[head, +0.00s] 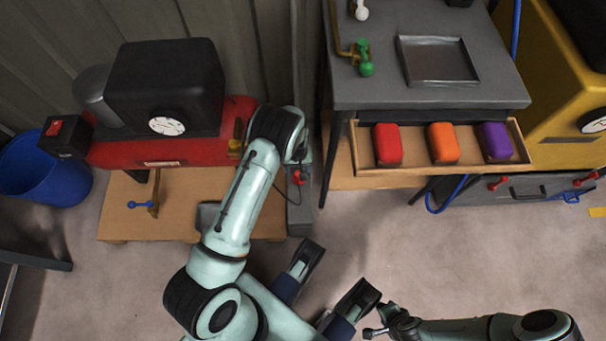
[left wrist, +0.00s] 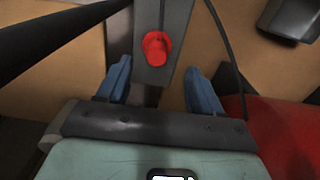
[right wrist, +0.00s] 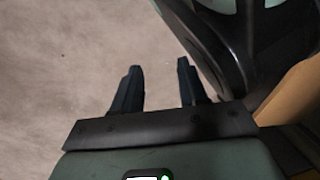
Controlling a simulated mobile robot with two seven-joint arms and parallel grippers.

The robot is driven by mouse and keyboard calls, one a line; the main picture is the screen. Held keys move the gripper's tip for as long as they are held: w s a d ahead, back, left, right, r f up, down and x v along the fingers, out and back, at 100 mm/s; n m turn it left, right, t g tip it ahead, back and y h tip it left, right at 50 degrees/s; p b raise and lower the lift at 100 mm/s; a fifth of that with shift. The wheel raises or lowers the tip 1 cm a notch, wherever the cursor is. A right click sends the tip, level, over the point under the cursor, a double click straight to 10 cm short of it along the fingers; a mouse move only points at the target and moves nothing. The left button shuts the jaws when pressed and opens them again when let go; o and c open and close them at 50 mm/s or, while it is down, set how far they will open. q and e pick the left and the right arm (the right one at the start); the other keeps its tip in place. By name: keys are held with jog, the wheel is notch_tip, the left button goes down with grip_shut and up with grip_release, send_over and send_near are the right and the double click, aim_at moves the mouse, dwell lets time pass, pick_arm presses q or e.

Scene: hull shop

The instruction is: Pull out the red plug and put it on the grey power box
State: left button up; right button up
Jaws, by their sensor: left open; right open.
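The red plug (head: 297,177) sits on a grey upright piece (head: 301,215) between the two benches, with a dark cord close by. In the left wrist view the plug (left wrist: 157,49) shows just beyond the fingertips, roughly midway between them. My left gripper (left wrist: 158,68) is open and empty, and not closed around the plug. In the head view its wrist partly hides it above the plug. My right gripper (right wrist: 159,64) is open and empty over bare floor.
A red compressor (head: 160,151) stands on the low wooden table (head: 185,215), close left of my left wrist. To the right, a grey bench (head: 430,95) has an open drawer (head: 460,168) holding red, orange and purple blocks. A blue bin (head: 40,175) stands far left.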

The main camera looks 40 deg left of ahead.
pick_arm(q)
jog(key=shift+w+a, duration=0.2)
jog(key=shift+w, duration=0.4)
pick_arm(e)
jog(key=shift+w+f, duration=0.1)
jog(key=shift+f, duration=0.25)
pick_arm(q)
notch_tip(320, 180, down, 5)
jog(key=b, duration=0.3)
jog(key=shift+b, duration=0.35)
notch_tip(320, 180, down, 2)
jog(key=shift+s, duration=0.1)
jog(key=shift+f, duration=1)
pick_arm(e)
jog(key=s+f+g, duration=0.2)
jog(key=s+f, duration=0.1)
jog(key=s, duration=0.3)
jog(key=shift+s+d+f, duration=0.4)
pick_arm(q)
jog(key=shift+c, duration=0.3)
